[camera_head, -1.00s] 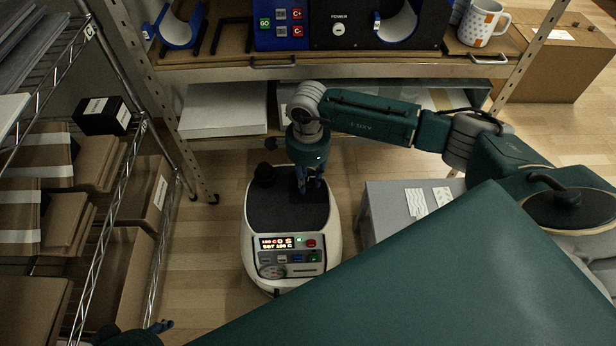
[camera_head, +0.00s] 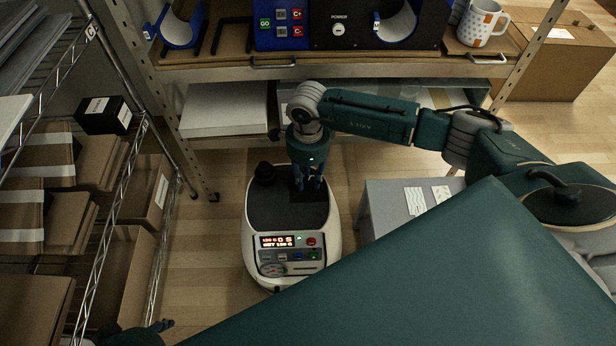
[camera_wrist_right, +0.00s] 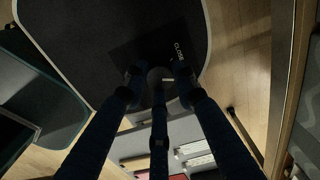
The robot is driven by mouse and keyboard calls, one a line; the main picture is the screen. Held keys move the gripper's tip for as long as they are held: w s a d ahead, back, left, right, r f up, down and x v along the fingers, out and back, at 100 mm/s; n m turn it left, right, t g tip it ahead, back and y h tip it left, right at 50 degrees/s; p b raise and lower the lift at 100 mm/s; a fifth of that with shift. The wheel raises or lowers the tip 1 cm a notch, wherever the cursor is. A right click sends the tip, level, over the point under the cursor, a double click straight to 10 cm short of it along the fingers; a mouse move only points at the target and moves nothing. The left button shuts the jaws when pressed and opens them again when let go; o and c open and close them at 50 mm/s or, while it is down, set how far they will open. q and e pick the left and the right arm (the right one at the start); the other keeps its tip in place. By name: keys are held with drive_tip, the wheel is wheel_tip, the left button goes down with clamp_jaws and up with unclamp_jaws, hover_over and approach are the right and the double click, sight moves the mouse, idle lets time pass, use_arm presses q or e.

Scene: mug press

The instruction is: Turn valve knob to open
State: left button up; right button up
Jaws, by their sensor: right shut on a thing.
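The valve knob (camera_wrist_right: 160,76) is a small dark round piece with a pale mark, on a dark square plate (camera_wrist_right: 140,52) lettered CLOSE. The plate is at the back right of the white machine's (camera_head: 336,215) dark top. My right gripper (camera_head: 309,190) reaches down onto it; in the wrist view its fingers (camera_wrist_right: 158,78) are closed around the knob, which they partly hide. In the head view the knob is hidden behind the fingers. Part of my left gripper (camera_head: 162,326) shows at the bottom left, away from the machine; its jaws are unclear.
A grey cabinet (camera_head: 385,205) is close on the right. A shelf (camera_head: 200,73) stands behind, and a wire rack with boxes (camera_head: 155,190) is on the left.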

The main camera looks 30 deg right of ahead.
sight(308, 182)
drive_tip(key=o, duration=1.2)
drive_tip(key=shift+c, duration=0.2)
drive_tip(key=shift+r, duration=0.15)
wheel_tip(308, 182, up, 12)
drive_tip(key=shift+a, duration=0.1)
